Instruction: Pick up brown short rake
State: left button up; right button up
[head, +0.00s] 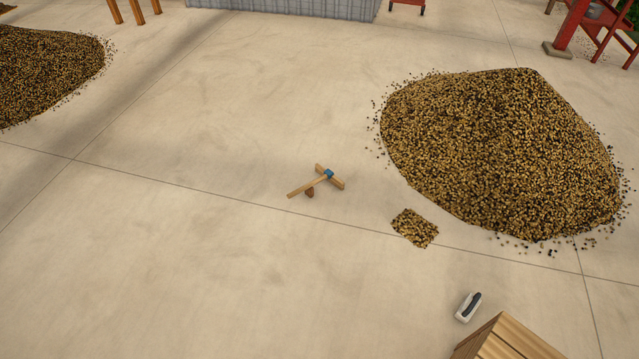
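A short wooden rake (307,186) lies on the pale concrete floor near the middle of the head view. It has a light brown handle, a crosswise wooden head and a blue joint where they meet. A small dark brown piece shows just under the handle; I cannot tell what it is. Neither of my grippers is in the head view, and nothing touches the rake from above.
A large bean pile (500,150) lies to the right, with a small bean patch (415,228) near it. Another pile (45,70) is at upper left. A white and black object (468,307) lies near a wooden box (508,342). Floor around the rake is clear.

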aim_at(327, 174)
jog(key=u, duration=1.8)
jog(key=z, duration=2.15)
jog(key=i+u, duration=0.3)
jog(key=i, duration=0.85)
